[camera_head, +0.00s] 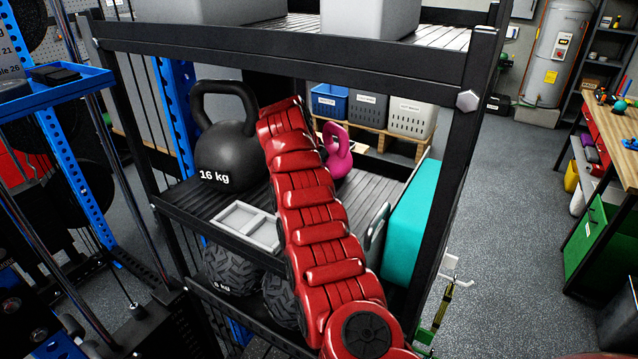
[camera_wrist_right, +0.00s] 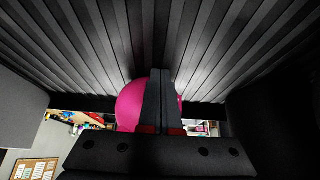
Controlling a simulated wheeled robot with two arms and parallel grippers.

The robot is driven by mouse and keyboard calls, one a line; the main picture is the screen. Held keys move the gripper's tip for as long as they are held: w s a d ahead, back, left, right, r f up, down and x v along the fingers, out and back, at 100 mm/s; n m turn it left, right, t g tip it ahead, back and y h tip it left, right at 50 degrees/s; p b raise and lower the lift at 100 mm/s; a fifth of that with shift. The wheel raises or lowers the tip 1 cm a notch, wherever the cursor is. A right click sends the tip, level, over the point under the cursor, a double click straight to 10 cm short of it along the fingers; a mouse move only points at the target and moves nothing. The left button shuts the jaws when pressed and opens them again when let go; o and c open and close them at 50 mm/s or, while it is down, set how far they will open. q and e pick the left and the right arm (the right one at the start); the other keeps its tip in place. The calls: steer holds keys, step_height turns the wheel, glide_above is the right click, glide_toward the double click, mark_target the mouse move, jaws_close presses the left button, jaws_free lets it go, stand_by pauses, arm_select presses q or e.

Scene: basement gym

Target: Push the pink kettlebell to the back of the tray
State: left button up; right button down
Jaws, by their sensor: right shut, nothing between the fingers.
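The pink kettlebell (camera_head: 343,160) stands upright on the dark slatted shelf tray (camera_head: 190,194) of the rack in the head view. My red right arm crosses in front of it and covers its left side. In the right wrist view the kettlebell's round pink body (camera_wrist_right: 129,106) shows just behind and left of my right gripper (camera_wrist_right: 160,74). The fingers are shut with nothing between them, close to the slats. I cannot tell whether they touch the kettlebell. The arm hides this gripper in the head view. My left gripper is not in view.
A black 16 kg kettlebell (camera_head: 222,150) stands left of my arm. A teal block (camera_head: 412,222) stands at the right side. Rack posts (camera_head: 468,125) and the upper shelf (camera_head: 290,58) bound the space.

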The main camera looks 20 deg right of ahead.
steer(key=shift+w+d+f, duration=0.1)
steer(key=shift+w+d, duration=0.15)
steer(key=shift+d, duration=0.05)
steer(key=shift+s+a+r, duration=0.3)
steer(key=shift+s+r, duration=0.05)
steer(key=shift+a+r+b, duration=0.15)
steer(key=shift+r+b, duration=0.1)
steer(key=shift+b, duration=0.2)
steer(key=b+v, duration=0.2)
steer(key=v, duration=0.4)
steer(key=shift+s, duration=0.1)
steer(key=shift+s+a+r, duration=0.15)
steer(key=shift+r, duration=0.25)
